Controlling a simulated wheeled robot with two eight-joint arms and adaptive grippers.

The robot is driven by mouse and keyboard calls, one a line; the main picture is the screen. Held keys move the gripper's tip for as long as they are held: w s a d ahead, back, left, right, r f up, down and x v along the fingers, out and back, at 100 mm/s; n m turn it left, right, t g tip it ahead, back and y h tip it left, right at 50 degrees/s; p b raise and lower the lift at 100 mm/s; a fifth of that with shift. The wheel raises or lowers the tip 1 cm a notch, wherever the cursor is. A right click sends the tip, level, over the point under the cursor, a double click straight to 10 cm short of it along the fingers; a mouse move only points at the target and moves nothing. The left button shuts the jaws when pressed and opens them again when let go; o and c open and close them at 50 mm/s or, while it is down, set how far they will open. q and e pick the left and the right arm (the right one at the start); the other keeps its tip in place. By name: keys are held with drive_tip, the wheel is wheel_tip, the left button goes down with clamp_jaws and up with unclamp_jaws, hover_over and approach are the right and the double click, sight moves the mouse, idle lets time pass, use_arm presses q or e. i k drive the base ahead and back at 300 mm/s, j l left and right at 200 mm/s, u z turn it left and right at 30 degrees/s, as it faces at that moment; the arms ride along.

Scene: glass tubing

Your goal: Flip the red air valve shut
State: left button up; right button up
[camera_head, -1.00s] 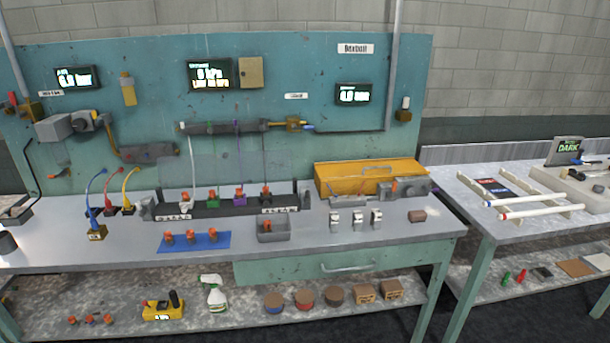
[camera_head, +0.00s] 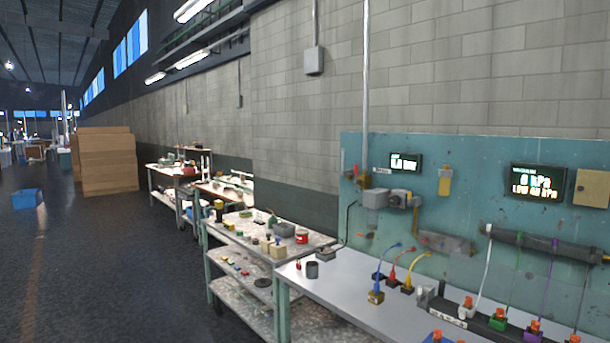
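A small red handle (camera_head: 356,170), which looks like the red air valve, is at the left edge of the teal panel (camera_head: 460,165). Brass-coloured parts sit beside it, and a grey box-shaped unit (camera_head: 376,198) is just below and to its right. The handle is too small in the picture to tell whether the valve is open or shut. Neither of my grippers shows in the head view.
The workbench (camera_head: 345,295) below the panel holds blue, red and yellow hoses and a dark cup (camera_head: 312,269). A cluttered cart (camera_head: 235,240) stands left of it. Cardboard boxes (camera_head: 105,165) and a blue bin (camera_head: 27,198) are farther off. The dark floor at left is open.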

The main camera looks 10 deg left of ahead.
sight(356, 181)
drive_tip(key=i+j+u, duration=0.1)
drive_tip(key=i+j, duration=0.2)
drive_tip(key=i, duration=0.45)
drive_tip(key=i+j+u, duration=0.1)
drive_tip(key=i+j, duration=0.2)
drive_tip(key=i, duration=0.45)
drive_tip(key=i+j+u, duration=0.1)
drive_tip(key=i, duration=0.65)
drive_tip(key=i+j+u, duration=0.1)
drive_tip(key=i, duration=0.7)
drive_tip(key=j, duration=0.1)
